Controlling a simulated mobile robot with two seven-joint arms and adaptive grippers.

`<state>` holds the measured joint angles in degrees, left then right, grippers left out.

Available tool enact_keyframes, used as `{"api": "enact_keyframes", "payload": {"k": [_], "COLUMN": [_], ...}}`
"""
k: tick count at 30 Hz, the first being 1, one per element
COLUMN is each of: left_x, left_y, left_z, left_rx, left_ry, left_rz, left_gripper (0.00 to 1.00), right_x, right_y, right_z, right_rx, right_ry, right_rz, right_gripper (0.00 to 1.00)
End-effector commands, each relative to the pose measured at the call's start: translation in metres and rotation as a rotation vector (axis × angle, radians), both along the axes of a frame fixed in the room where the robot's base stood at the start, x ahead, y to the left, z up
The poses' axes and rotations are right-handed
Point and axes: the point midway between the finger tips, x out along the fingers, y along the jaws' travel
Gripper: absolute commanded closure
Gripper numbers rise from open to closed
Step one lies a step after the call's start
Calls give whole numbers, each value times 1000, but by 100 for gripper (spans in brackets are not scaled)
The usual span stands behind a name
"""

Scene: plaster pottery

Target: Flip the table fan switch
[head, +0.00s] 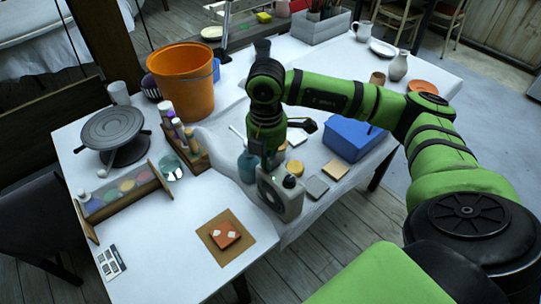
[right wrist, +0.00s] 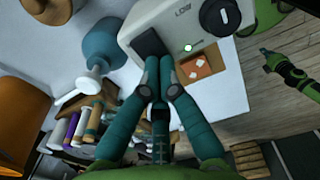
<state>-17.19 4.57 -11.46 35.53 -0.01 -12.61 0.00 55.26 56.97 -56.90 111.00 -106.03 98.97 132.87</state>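The table fan's pale base (head: 287,203) stands near the table's front edge in the head view, with a dark round knob on it. In the right wrist view the base (right wrist: 185,22) fills the top, with a dark switch (right wrist: 148,43), a lit green-white spot, lettering and the black knob (right wrist: 220,16). My right gripper (head: 268,165) points down at the base. In the right wrist view its fingers (right wrist: 160,65) are together, empty, tips at the switch's edge; I cannot tell whether they touch it. What seems my left gripper (right wrist: 268,56) is small at the right there.
A teal bottle (head: 247,166) stands close beside the base. A blue box (head: 352,138) is to the right, and a wooden rack (head: 185,148) and orange bucket (head: 183,84) are to the left. A red tile on a brown board (head: 224,252) lies in front.

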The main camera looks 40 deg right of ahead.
Motion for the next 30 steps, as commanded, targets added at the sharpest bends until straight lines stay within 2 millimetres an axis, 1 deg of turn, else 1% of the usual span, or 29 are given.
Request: {"api": "enact_keyframes", "payload": {"k": [6, 11, 30], "left_x": [0, 0, 0], "left_y": [0, 0, 0], "left_z": [-3, 0, 36], "left_rx": [0, 0, 0], "left_ry": [0, 0, 0], "left_rz": [0, 0, 0], "left_gripper": [100, 100, 100], "right_x": [0, -1, 0], "right_y": [0, 0, 0], "right_z": [-4, -1, 52], "right_rx": [-1, -1, 0], "right_ry": [2, 4, 0], "right_rz": [0, 0, 0], "right_gripper": [100, 100, 100]}}
